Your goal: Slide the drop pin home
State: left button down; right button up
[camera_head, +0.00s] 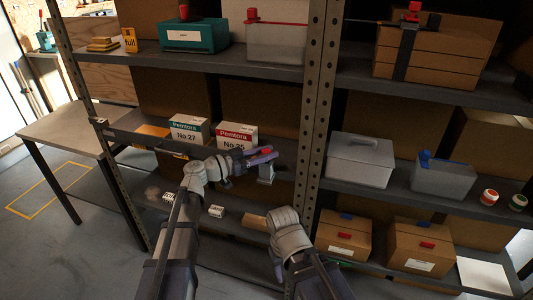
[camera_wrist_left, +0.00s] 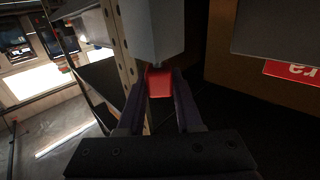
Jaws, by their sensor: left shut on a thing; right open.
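My left gripper (camera_head: 268,155) is shut on a small red piece (camera_head: 265,152) in front of the shelf rack. The red piece shows between the two fingers in the left wrist view (camera_wrist_left: 158,82). A grey block (camera_head: 265,172) is right beside the red piece; in the left wrist view it stands directly against it (camera_wrist_left: 158,35). I take the red piece to be the drop pin's head; its shaft and any hole are hidden. My right gripper (camera_head: 277,270) is low in front of the bottom shelf, open and apart from the pin, its fingers hard to make out.
Two labelled cartons, No 27 (camera_head: 189,129) and No 26 (camera_head: 237,136), stand left of my left gripper. A perforated rack post (camera_head: 313,110) rises close to its right. A lidded grey box (camera_head: 360,160) sits on the right shelf. A table (camera_head: 75,127) is at far left.

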pick_arm(q)
jog(key=shift+f+b, duration=0.45)
jog(key=shift+f, duration=0.15)
jog(key=c, duration=0.5)
grip_release()
jog(key=v, duration=0.8)
jog(key=shift+d, duration=0.1)
